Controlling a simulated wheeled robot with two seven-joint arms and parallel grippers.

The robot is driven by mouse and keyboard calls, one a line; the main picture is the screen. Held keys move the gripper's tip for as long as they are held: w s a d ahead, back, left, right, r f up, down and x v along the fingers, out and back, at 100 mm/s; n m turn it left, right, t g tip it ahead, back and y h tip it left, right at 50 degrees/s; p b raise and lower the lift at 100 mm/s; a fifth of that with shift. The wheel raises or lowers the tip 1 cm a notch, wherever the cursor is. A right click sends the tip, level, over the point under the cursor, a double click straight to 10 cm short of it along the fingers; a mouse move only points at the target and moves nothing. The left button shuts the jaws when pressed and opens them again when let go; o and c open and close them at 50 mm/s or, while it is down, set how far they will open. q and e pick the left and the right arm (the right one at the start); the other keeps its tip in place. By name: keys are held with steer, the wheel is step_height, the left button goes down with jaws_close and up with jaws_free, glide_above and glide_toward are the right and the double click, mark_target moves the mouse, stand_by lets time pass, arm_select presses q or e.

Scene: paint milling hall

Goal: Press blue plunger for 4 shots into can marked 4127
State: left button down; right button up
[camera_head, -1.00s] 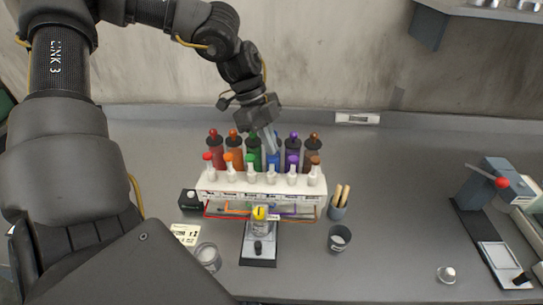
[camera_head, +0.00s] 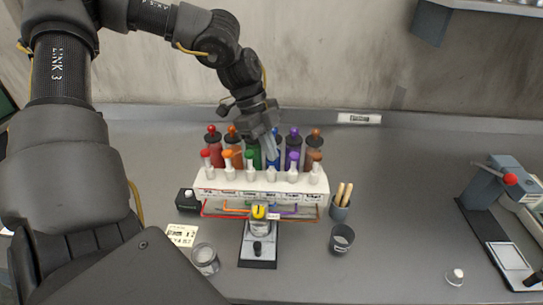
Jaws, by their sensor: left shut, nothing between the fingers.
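The dispenser rack (camera_head: 240,184) stands mid-bench with a row of coloured plungers on its front and coloured bottles behind. My left gripper (camera_head: 271,155) is shut and empty, with its fingers pointing down over the blue plunger (camera_head: 272,164). The fingers hide most of the plunger's top, so I cannot tell whether they touch it. A small can (camera_head: 260,228) stands on the black scale (camera_head: 258,250) below the rack, under a yellow part (camera_head: 258,211). Its marking is too small to read. My right gripper is not in view.
A cup with wooden sticks (camera_head: 340,206) and a dark cup (camera_head: 342,238) stand right of the rack. A glass jar (camera_head: 205,258) and a note card (camera_head: 181,235) lie left. A red-knobbed device (camera_head: 490,190) is far right; bench between is mostly clear.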

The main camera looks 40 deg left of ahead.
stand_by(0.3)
arm_select(q)
steer(key=shift+r+p, duration=0.9)
steer(key=shift+r, duration=0.65)
steer(key=shift+f, duration=0.2)
steer(key=shift+f+b, duration=1.55)
steer(key=shift+b, duration=0.15)
steer(key=shift+r, duration=0.1)
steer(key=shift+r+p, duration=0.95)
steer(key=shift+r, duration=0.7)
